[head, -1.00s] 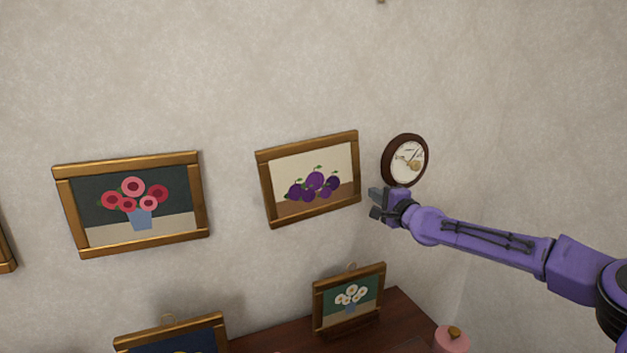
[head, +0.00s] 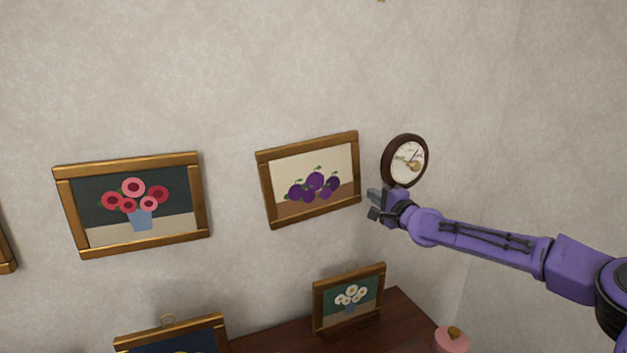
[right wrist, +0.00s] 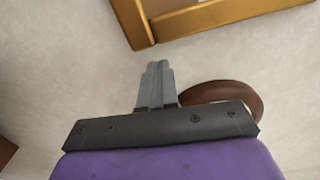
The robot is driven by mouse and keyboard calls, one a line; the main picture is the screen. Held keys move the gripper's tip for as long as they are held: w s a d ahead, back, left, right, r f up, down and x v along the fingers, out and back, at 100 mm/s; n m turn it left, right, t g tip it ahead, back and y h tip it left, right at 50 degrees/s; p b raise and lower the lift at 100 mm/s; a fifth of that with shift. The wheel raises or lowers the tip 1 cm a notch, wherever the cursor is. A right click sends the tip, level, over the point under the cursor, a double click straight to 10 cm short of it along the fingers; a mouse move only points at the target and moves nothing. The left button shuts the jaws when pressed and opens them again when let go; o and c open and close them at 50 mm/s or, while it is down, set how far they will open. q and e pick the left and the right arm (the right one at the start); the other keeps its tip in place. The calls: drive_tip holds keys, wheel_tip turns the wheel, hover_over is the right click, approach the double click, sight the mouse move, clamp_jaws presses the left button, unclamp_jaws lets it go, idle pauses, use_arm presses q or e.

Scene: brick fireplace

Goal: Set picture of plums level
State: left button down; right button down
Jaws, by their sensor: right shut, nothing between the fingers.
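The picture of plums (head: 314,164) hangs on the wall in a gold-brown frame, in the middle of the head view. Its top and bottom edges rise to the right there; with the slanted view I cannot tell how much is real tilt. My right gripper (head: 374,204) is just right of the frame's lower right corner, shut and empty, apart from the frame in the head view. In the right wrist view the shut fingers (right wrist: 156,72) point up toward a corner of a gold frame (right wrist: 205,18), with a gap of wall between. My left gripper is not in view.
A red flower picture (head: 134,205) hangs to the left. Below, a daisy picture (head: 350,295) stands on a dark wooden surface (head: 400,312) near a pink jar (head: 451,342).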

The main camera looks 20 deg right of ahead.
drive_tip(key=shift+s+a+p, duration=0.1)
drive_tip(key=shift+a+p, duration=0.4)
drive_tip(key=shift+a, duration=1.15)
idle(1.1)
drive_tip(key=shift+d, duration=0.15)
drive_tip(key=s+d+p, duration=0.2)
drive_tip(key=s+p, duration=0.1)
drive_tip(key=s, duration=0.5)
drive_tip(key=shift+d, duration=0.15)
idle(0.4)
drive_tip(key=shift+w, duration=0.1)
